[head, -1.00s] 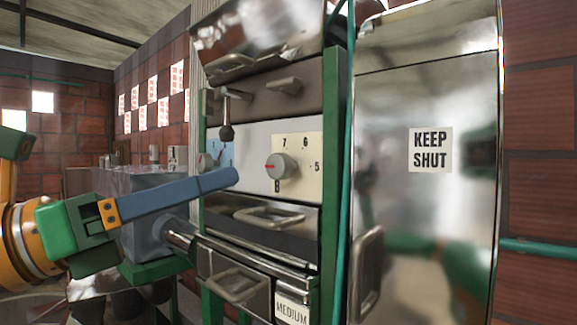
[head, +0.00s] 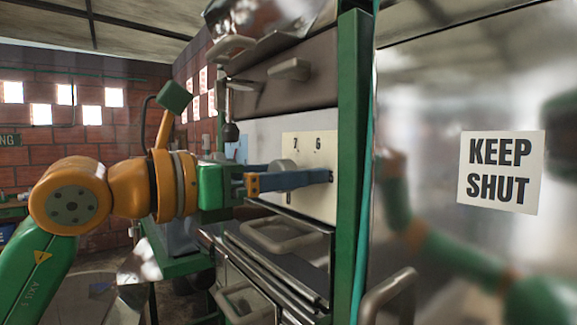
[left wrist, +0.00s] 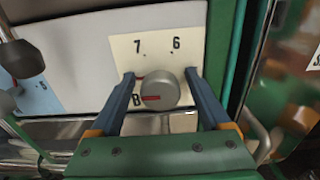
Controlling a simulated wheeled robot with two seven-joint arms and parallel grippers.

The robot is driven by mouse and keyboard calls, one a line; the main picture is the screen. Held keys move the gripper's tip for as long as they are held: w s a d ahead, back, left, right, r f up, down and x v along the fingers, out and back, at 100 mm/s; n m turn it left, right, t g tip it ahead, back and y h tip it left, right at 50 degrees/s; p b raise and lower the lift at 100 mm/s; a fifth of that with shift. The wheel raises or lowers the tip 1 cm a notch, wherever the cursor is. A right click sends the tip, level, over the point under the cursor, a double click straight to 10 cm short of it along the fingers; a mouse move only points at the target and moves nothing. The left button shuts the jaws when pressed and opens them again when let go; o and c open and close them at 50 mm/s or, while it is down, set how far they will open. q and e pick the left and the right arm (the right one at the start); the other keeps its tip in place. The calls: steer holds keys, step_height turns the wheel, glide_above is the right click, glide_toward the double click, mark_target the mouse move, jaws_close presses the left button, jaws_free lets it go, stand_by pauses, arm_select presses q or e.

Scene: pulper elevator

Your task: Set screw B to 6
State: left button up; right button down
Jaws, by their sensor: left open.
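In the head view the knob (head: 283,166) is partly hidden behind my finger, and the card (head: 318,150) shows 7 and 6. My left gripper (left wrist: 160,76) is open, with one blue finger on each side of the knob; I cannot tell whether they touch it. The left gripper (head: 312,178) also shows in the head view. My right gripper is out of view.
A shiny cabinet door marked KEEP SHUT (head: 502,172) stands close on the right, beyond a green post (head: 346,160). A dark ball-ended lever (left wrist: 22,60) and a blue card (left wrist: 38,95) are to the left. A drawer handle (head: 280,238) lies below.

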arm_select(q)
steer(key=shift+s+a+r, duration=0.1)
steer(key=shift+s+a, duration=0.1)
steer(key=shift+a, duration=0.05)
steer(key=c, duration=0.5)
steer(key=shift+a, duration=0.1)
jaws_close()
steer(key=shift+m, duration=0.3)
steer(key=m, duration=0.4)
steer(key=shift+s+r+m+p, duration=0.1)
steer(key=shift+s+m+p, duration=0.05)
steer(key=shift+m+p, duration=0.2)
steer(key=m+p, duration=0.1)
steer(key=m, duration=1.1)
steer(key=shift+f+m+p, duration=0.2)
steer(key=shift+m+p, duration=0.05)
steer(key=shift+p, duration=0.15)
steer(key=m, duration=0.6)
steer(key=shift+f+p, duration=0.15)
steer(key=shift+p, duration=0.2)
